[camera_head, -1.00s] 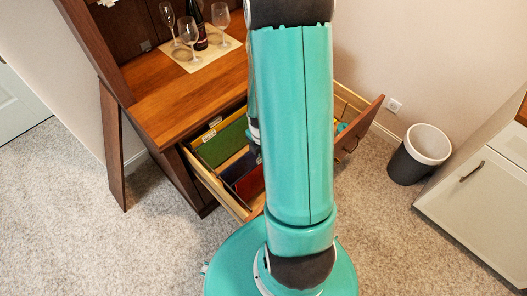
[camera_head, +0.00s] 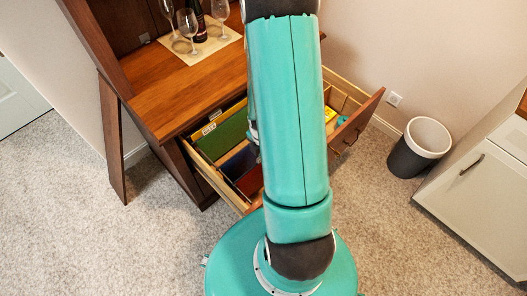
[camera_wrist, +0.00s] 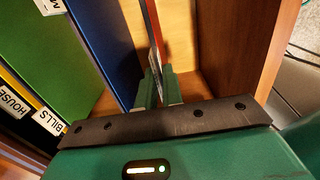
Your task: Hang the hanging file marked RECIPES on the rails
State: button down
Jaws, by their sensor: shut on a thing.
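My gripper (camera_wrist: 159,88) is shut on a thin red hanging file (camera_wrist: 158,22), seen nearly edge-on in the wrist view. A pale strip on the file shows between the fingers, but I cannot read it. Left of it are a blue file (camera_wrist: 97,45) and a green file (camera_wrist: 45,50). In the head view the open drawer (camera_head: 212,176) holds the green file (camera_head: 226,133), the blue file (camera_head: 238,161) and a red file (camera_head: 251,182). My arm hides the gripper there. I cannot tell whether the held file touches the rails; no RECIPES mark is readable.
Tabs marked BILLS (camera_wrist: 49,122) and HOUSE (camera_wrist: 14,102) stand at the left in the wrist view. The wooden drawer front (camera_wrist: 235,45) is close on the right. Wine glasses (camera_head: 188,24) stand on the hutch top. A bin (camera_head: 420,148) stands right of the drawer.

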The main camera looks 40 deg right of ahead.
jog(key=shift+f, duration=0.8)
jog(key=c, duration=1.1)
grip_release()
jog(key=shift+c, duration=0.2)
jog(key=shift+a+r, duration=0.1)
jog(key=shift+r, duration=2.45)
